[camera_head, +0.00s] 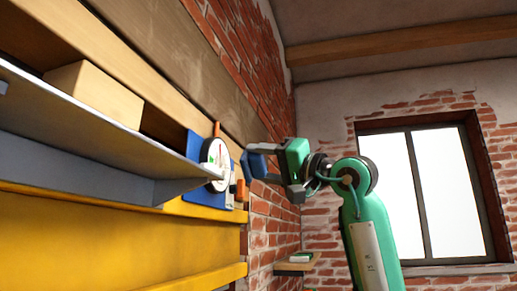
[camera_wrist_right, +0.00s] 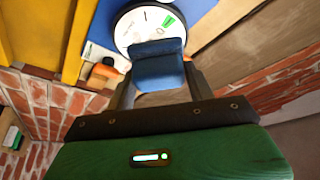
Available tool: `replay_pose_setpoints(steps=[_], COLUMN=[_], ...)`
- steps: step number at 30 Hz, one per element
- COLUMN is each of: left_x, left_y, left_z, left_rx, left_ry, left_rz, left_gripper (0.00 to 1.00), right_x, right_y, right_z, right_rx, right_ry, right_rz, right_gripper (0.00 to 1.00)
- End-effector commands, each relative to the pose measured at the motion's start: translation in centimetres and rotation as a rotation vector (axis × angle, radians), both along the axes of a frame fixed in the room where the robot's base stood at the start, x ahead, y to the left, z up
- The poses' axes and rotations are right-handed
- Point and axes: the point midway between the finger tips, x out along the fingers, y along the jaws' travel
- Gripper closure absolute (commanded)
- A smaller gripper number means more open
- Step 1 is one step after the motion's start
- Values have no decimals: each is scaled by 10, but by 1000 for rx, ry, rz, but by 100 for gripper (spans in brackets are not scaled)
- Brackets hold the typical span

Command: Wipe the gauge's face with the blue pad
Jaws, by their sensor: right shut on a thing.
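The gauge (camera_head: 213,154) is a round white dial with a dark rim, a red needle and a green mark, on a blue board (camera_head: 192,148) on the wall. In the right wrist view the gauge's face (camera_wrist_right: 128,27) shows at the top, its lower part hidden behind the pad. My right gripper (camera_head: 262,165) is shut on the blue pad (camera_head: 254,163), just right of the gauge. The pad also shows between the fingers in the right wrist view (camera_wrist_right: 158,65). In the head view a gap shows between pad and dial. My left gripper is not in view.
A grey metal shelf (camera_head: 90,130) juts out at left, its tip close to the dial. A wooden block (camera_head: 95,95) lies behind it. An orange object (camera_wrist_right: 104,72) sits beside the gauge. A small wall ledge (camera_head: 296,266) is lower down. A window (camera_head: 430,190) is at right.

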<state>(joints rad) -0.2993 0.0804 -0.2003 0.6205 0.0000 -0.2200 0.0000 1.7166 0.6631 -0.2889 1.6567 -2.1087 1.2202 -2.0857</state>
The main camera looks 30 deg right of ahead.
Motion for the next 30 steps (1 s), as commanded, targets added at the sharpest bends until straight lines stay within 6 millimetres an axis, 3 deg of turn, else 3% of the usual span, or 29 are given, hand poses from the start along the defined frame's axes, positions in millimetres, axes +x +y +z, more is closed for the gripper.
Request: replay_pose_setpoints(steps=[5,21,30], left_x=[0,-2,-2], left_y=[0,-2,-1], left_z=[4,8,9], left_rx=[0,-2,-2], left_ry=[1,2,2], left_rz=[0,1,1], left_gripper=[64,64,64], right_x=[-6,30,37], right_y=[-3,29,36], right_z=[16,16,16], right_rx=[12,12,12], right_ry=[-12,-12,-13], right_rz=[8,11,9], right_gripper=[65,65,65])
